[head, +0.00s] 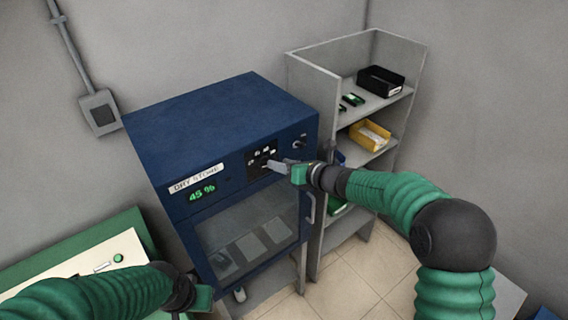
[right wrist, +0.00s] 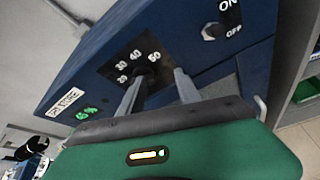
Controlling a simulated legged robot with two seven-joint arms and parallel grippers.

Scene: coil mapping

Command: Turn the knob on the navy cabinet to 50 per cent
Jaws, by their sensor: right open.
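The navy cabinet (head: 215,122) stands against the back wall, with a DRY STORE label and a green display (head: 202,193) reading 45 %. Its dark knob (right wrist: 147,72) sits on a black dial panel (right wrist: 128,62) with white numbers, among them 20, 30, 40 and 50. My right gripper (head: 276,166) is at this panel. In the right wrist view its two grey fingers (right wrist: 160,78) are apart, reaching to either side of the knob; I cannot tell if they touch it. My left gripper (head: 200,298) is low in the head view, its fingers not clear.
An ON/OFF switch (right wrist: 212,32) is right of the dial. A glass door (head: 250,240) with a handle (head: 308,208) lies below. A grey shelf (head: 325,60) with a black bin (head: 381,80) and yellow bin (head: 370,134) stands right. A green-edged bench (head: 75,238) is at left.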

